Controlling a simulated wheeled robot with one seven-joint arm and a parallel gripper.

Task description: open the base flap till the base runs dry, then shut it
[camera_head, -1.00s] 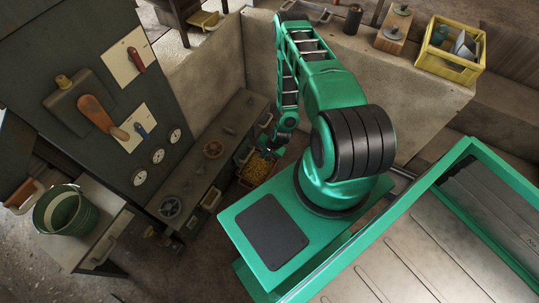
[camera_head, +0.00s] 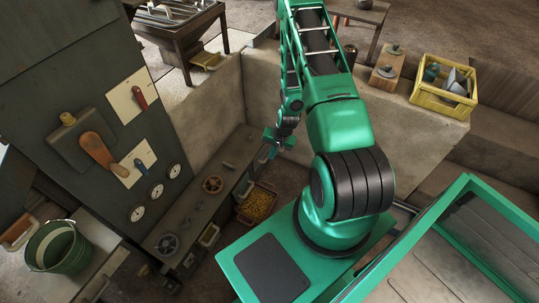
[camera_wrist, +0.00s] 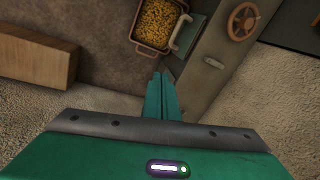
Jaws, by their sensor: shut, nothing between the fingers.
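The base is a long low grey-brown bench (camera_head: 190,222) under the dark panel. A flap with a pale bar handle (camera_head: 248,188) is on its front side. In the wrist view the flap handle (camera_wrist: 181,32) and a greenish plate (camera_wrist: 190,36) stand beside the grain tray; I cannot tell how far the flap is open. The tray (camera_head: 243,216) of yellow grain (camera_head: 258,203) is on the floor against the base, also in the wrist view (camera_wrist: 155,22). My gripper (camera_head: 271,153), also seen in the wrist view (camera_wrist: 160,76), is shut and empty, apart from the handle.
A second pale handle (camera_head: 208,235) is on the base front. Handwheels (camera_head: 213,184) (camera_head: 167,245) are on its top. A concrete wall (camera_head: 203,105) closes the back. A green bucket (camera_head: 58,247) stands at left. A yellow crate (camera_head: 442,100) is on the right ledge.

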